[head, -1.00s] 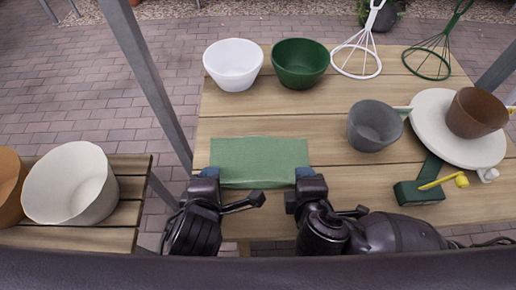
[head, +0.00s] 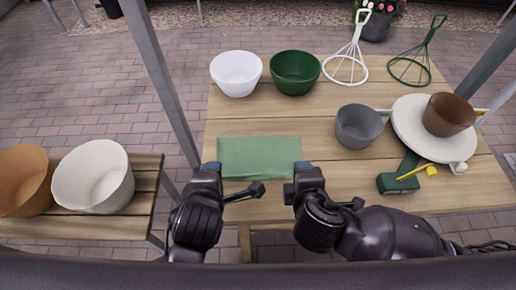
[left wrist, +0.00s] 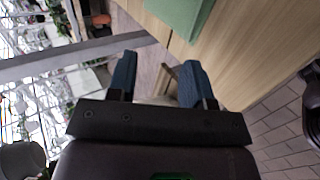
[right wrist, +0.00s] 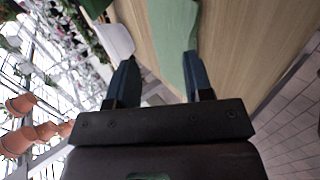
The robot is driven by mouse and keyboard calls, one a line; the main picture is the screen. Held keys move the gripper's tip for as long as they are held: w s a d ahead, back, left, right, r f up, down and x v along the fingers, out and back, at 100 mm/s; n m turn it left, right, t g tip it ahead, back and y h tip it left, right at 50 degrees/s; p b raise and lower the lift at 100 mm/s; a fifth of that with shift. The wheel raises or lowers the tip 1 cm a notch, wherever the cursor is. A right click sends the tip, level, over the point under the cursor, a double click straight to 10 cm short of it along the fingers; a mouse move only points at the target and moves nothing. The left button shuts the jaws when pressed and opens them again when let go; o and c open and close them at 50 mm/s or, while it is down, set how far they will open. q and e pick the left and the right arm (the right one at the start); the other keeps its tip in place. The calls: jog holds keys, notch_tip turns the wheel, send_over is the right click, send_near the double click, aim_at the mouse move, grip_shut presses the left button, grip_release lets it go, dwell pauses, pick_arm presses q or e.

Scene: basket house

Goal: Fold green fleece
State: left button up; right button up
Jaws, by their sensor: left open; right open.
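The green fleece (head: 259,155) lies flat as a rectangle on the wooden table, near its front left part. My left gripper (head: 211,166) is by the fleece's front left corner. In the left wrist view its two blue fingers stand apart with nothing between them (left wrist: 158,75), and a piece of the fleece (left wrist: 184,14) shows beyond them. My right gripper (head: 303,167) is by the front right corner. In the right wrist view its fingers are apart (right wrist: 158,68); the fleece (right wrist: 172,25) shows beyond, near one fingertip. Whether either gripper touches the fleece I cannot tell.
A white bowl (head: 236,84) and a green bowl (head: 295,85) stand behind the fleece. Bare table (head: 260,125) lies behind the fleece.

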pick_arm(q)
jog(key=shift+s+r+p, duration=0.3)
jog(key=shift+r+p, duration=0.35)
jog(key=shift+r, duration=0.15)
jog(key=shift+s+r+p, duration=0.25)
jog(key=shift+r+p, duration=0.35)
jog(key=shift+r, duration=0.2)
pick_arm(e)
jog(key=shift+s+r, duration=0.3)
jog(key=shift+r, duration=0.5)
jog(key=shift+s+r, duration=0.3)
jog(key=shift+r, duration=0.5)
